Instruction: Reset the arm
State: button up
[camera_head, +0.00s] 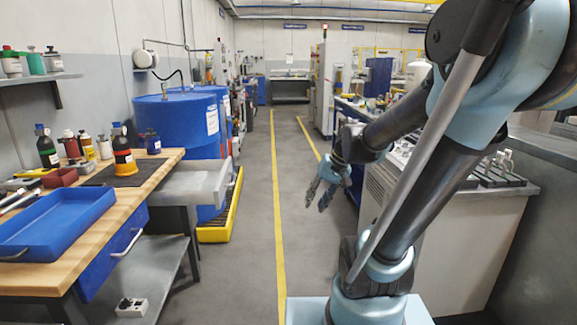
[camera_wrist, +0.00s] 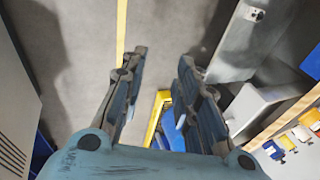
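My gripper (camera_head: 327,190) hangs in the air over the grey aisle, right of the yellow floor line and near the white cabinet. My blue and black arm rises at the right of the head view and bends down towards it. In the wrist view my gripper (camera_wrist: 160,75) shows its two fingers apart with bare floor between them. Nothing is held between the fingers.
A wooden workbench (camera_head: 130,198) at the left bears a blue tray (camera_head: 62,222) and several bottles. A white cabinet (camera_head: 465,245) is close at the right. The aisle floor (camera_head: 240,270) is clear.

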jog(key=s+d+f+h, duration=0.4)
jog(key=s+d+f, duration=0.2)
jog(key=s+d, duration=0.4)
jog(key=shift+s+f+t+h, duration=0.15)
jog(key=shift+s+t+h, duration=0.15)
jog(key=shift+s, duration=0.45)
jog(key=shift+w+f, duration=0.2)
jog(key=shift+w, duration=0.25)
